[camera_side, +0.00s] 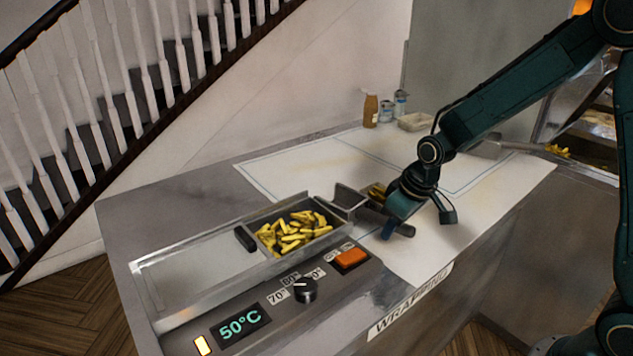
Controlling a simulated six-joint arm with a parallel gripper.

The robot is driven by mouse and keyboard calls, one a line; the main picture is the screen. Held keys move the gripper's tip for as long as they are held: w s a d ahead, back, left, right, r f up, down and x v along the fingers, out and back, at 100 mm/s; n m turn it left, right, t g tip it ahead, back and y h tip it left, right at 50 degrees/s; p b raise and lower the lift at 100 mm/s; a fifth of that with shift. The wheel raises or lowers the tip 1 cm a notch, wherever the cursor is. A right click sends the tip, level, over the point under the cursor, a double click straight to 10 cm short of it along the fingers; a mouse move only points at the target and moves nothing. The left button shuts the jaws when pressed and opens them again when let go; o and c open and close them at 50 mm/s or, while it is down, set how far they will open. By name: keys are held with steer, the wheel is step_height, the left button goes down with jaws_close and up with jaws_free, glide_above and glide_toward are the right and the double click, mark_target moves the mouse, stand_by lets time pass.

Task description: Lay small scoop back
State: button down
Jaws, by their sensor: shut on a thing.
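The small scoop (349,197) is dark grey, with its open end toward the left and its handle running right under my gripper. My gripper (397,222) is shut on the scoop's handle, low over the white wrapping sheet. The scoop's head is just right of the pan of fries (291,231); I cannot tell whether it touches the counter or the pan's edge. Part of the handle and the finger contact are hidden by the gripper.
A control panel with an orange switch (352,258) and a knob (305,290) lies in front. Several fries (376,190) lie behind the gripper. A larger scoop (487,148) lies at back right. A bottle (370,110), cans and a tray (415,122) stand behind.

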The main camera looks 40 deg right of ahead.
steer(key=c, duration=1.1)
jaws_free()
steer(key=shift+c, duration=0.2)
steer(key=shift+r, duration=0.1)
steer(key=v, duration=1.3)
steer(key=shift+r, duration=0.3)
steer(key=shift+s, duration=0.1)
steer(key=s+r+m+t, duration=0.1)
steer(key=s+r, duration=0.1)
steer(key=s, duration=0.7)
steer(key=s+a+r+t, duration=0.1)
steer(key=s+r, duration=0.1)
steer(key=s, duration=0.7)
steer(key=shift+s+a+m+h, duration=0.3)
steer(key=shift+s+m, duration=0.1)
